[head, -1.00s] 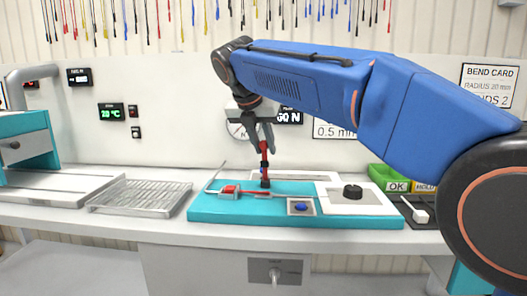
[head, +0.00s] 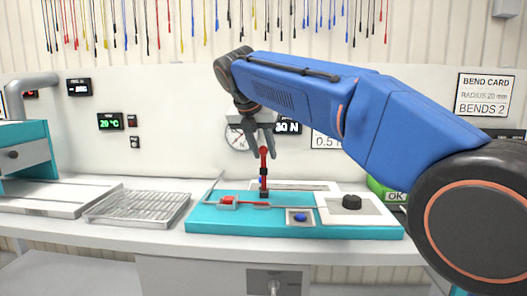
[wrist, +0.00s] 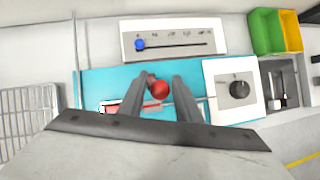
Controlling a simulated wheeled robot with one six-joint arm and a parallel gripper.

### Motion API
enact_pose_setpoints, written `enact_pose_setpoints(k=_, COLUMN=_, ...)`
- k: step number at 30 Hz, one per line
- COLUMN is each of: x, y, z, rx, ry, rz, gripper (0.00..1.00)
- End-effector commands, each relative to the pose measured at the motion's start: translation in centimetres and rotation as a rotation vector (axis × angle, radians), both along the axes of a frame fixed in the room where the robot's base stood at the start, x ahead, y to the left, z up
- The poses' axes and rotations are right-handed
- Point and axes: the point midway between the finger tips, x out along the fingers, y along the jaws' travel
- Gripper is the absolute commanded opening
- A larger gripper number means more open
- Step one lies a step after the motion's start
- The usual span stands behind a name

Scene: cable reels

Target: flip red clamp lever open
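The red clamp lever (head: 264,168) stands about upright on the teal fixture board (head: 225,222), its round red knob on top. In the wrist view the red knob (wrist: 160,91) shows between the two grey fingers. My gripper (head: 263,156) points down over the lever, with its fingers spread to either side of the knob. The fingers look open, with a gap showing at the right of the knob; contact on the left is hard to tell. A red block (head: 228,201) lies on the board at the left of the lever's base.
A black knob (head: 351,202) on a white plate and a blue button (head: 300,217) sit on the board. A wire rack (head: 137,207) stands at the left. A slider panel (wrist: 175,40) lies behind the board. Green and yellow bins (wrist: 273,32) stand at the right.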

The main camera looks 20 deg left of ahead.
Motion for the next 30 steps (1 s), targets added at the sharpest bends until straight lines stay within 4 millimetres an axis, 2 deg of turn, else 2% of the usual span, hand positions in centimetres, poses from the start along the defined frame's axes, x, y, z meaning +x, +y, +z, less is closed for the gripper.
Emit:
enact_pose_setpoints(k=9, x=-0.1, y=0.0, z=0.0, rx=-0.001, ry=0.002, rz=0.0, gripper=0.41)
enact_pose_setpoints(k=14, x=-0.5, y=0.1, z=0.7, rx=0.0, ry=0.002, rz=0.0, gripper=0.41)
enact_pose_setpoints(k=19, x=-1.9, y=0.3, z=2.9, rx=0.001, ry=0.002, rz=0.0, gripper=0.41)
enact_pose_setpoints(k=30, x=-5.6, y=1.0, z=9.3, rx=0.001, ry=0.001, rz=0.0, gripper=0.41)
